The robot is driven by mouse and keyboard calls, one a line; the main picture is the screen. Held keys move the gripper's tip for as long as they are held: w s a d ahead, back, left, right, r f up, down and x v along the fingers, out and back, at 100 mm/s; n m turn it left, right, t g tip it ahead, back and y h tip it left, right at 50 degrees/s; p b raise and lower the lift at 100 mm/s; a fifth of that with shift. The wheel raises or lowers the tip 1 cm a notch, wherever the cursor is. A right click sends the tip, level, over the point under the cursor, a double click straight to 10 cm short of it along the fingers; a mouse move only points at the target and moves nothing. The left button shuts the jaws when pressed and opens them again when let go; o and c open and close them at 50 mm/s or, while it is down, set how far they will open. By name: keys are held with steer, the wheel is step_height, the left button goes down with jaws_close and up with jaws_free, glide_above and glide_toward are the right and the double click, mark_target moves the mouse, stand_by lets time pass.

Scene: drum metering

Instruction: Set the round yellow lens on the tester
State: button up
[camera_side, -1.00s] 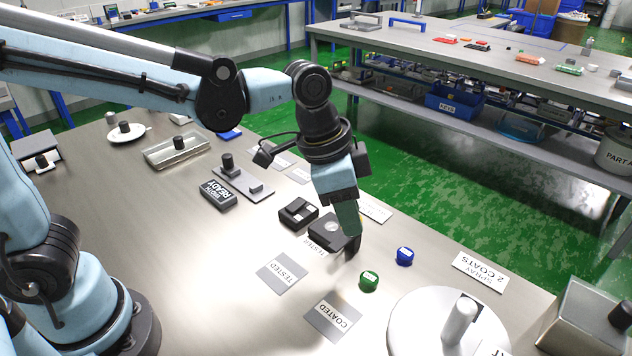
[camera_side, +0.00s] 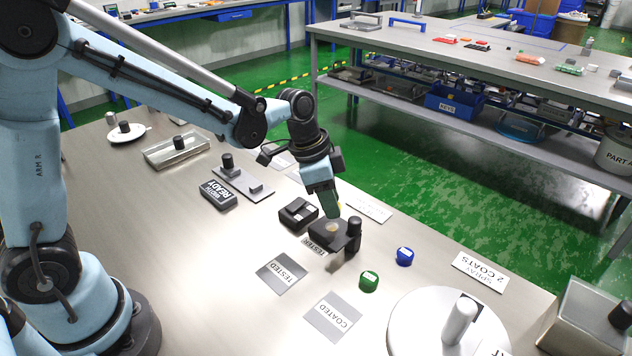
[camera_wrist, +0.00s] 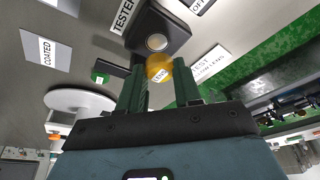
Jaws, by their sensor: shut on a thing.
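The round yellow lens (camera_wrist: 159,68), marked LENS, is held between the green fingers of my gripper (camera_wrist: 160,82) in the wrist view. The tester is a dark block (camera_wrist: 176,32) with a round silver seat (camera_wrist: 157,42). In the wrist view the lens lies just below the seat and overlaps the tester's edge. In the side view my gripper (camera_side: 331,211) is close above the back of the tester (camera_side: 322,236), whose seat (camera_side: 332,228) looks yellowish. The lens is mostly hidden there by the fingers. The exact gap to the seat cannot be told.
A black upright post (camera_side: 354,232) stands at the tester's right side. A dark box (camera_side: 298,212) is close on its left. Green (camera_side: 369,281) and blue (camera_side: 404,256) small blocks and a white turntable (camera_side: 410,318) are nearer right.

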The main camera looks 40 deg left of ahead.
steer(key=shift+f, duration=1.8)
steer(key=shift+f, duration=0.1)
steer(key=o, duration=1)
steer(key=v, duration=1.2)
steer(key=s+a+n+t+y, duration=0.2)
steer(key=s+a+n+t, duration=0.2)
steer(key=s+n, duration=0.5)
steer(key=shift+s+a+t, duration=0.4)
steer(key=shift+s+a, duration=0.15)
steer(key=shift+s, duration=0.05)
steer(key=shift+f, duration=0.1)
